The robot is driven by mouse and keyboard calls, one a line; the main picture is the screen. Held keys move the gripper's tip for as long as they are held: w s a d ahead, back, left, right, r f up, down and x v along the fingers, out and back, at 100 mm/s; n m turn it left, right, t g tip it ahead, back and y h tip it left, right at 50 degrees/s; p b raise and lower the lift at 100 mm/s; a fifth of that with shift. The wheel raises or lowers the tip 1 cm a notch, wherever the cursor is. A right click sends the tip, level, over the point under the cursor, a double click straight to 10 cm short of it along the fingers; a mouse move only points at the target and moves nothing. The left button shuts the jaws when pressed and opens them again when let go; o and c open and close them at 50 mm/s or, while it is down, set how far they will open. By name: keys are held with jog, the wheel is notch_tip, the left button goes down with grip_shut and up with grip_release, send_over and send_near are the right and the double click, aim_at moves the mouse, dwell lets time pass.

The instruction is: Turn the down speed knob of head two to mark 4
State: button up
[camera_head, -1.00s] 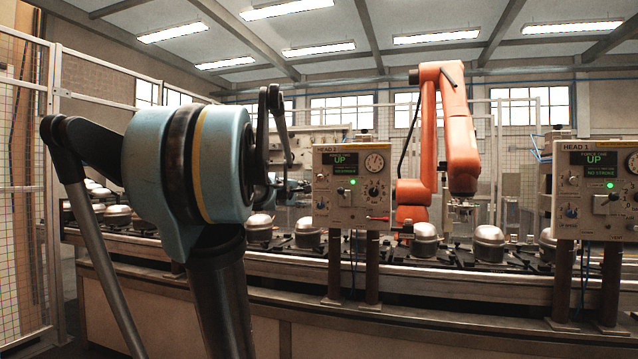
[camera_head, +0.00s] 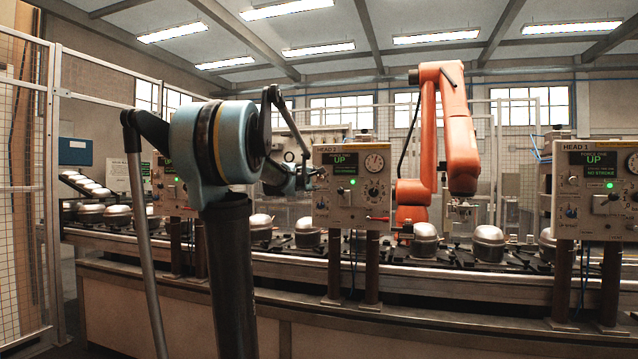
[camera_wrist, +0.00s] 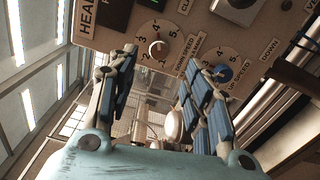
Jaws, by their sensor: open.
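The head two panel (camera_head: 350,208) stands mid-picture in the head view, its green screen reading UP. In the wrist view it appears tilted, with a pale round dial and a small white-handled knob (camera_wrist: 157,46); the label beside it seems to read DOWN SPEED. Its exact mark is too small to tell. In the head view my gripper (camera_head: 308,176) is at the panel's left edge.
The head one panel (camera_head: 597,195) stands at the right. An orange robot arm (camera_head: 452,125) rises behind the line. A conveyor (camera_head: 420,273) carries silver compressor housings (camera_head: 424,240). A mesh fence (camera_head: 22,200) closes the left side.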

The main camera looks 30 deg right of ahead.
aim_at(320, 178)
jog(key=shift+x, duration=4.8)
jog(key=shift+c, duration=0.6)
